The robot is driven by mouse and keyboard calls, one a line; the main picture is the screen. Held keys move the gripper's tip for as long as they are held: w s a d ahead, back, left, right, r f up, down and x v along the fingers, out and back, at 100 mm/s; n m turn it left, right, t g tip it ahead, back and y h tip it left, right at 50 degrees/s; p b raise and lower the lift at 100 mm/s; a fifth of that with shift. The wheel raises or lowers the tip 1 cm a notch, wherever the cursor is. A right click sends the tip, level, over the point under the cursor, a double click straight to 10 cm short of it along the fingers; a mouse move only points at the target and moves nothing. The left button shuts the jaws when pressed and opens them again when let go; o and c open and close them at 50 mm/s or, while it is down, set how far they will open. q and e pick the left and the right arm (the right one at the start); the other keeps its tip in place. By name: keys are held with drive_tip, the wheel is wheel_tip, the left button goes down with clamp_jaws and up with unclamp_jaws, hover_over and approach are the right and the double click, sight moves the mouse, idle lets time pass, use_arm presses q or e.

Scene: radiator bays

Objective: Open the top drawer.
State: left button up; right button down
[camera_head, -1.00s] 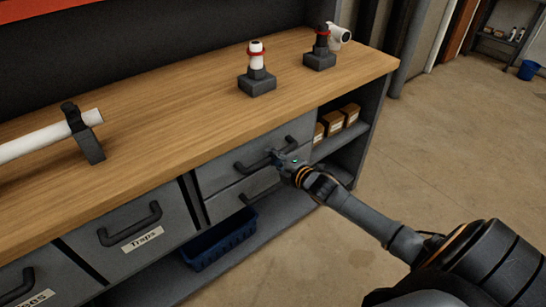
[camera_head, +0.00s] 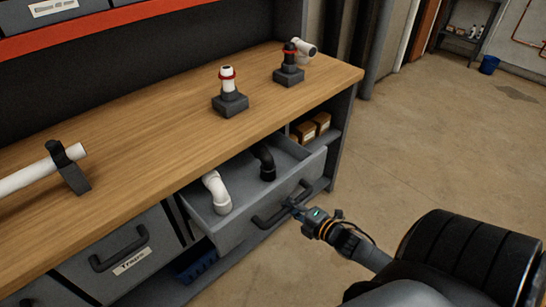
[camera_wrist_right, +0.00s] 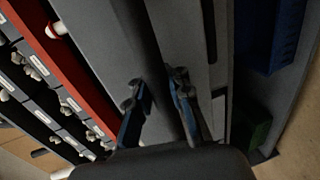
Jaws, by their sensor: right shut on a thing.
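The top drawer (camera_head: 235,232) under the wooden bench is pulled out, its inside showing. It holds a white pipe bend (camera_head: 216,191) at the left and a black pipe bend (camera_head: 265,162) toward the back. My right gripper (camera_head: 294,204) is shut on the right part of the drawer's dark bar handle (camera_head: 272,218). In the right wrist view, the two fingers (camera_wrist_right: 160,108) stand on either side of the dark handle bar. My left gripper is in neither view.
The bench top (camera_head: 150,125) carries two grey stands with fittings (camera_head: 230,104) (camera_head: 288,76) and a white pipe (camera_head: 28,178) in a clamp. A drawer labelled Traps (camera_head: 120,250) is shut at the left. A blue bin (camera_head: 196,266) is below. Floor at the right is clear.

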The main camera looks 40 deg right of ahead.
drive_tip(key=f+p+v, duration=0.2)
drive_tip(key=v, duration=1)
drive_tip(key=shift+s+d+p, duration=0.15)
drive_tip(key=shift+s+p, duration=0.15)
drive_tip(key=shift+s, duration=0.25)
drive_tip(key=shift+f, duration=0.1)
drive_tip(key=c, duration=1.4)
unclamp_jaws()
drive_tip(key=shift+c, duration=0.2)
drive_tip(key=shift+o, duration=1.1)
drive_tip(key=shift+f, duration=0.1)
drive_tip(key=v, duration=1.2)
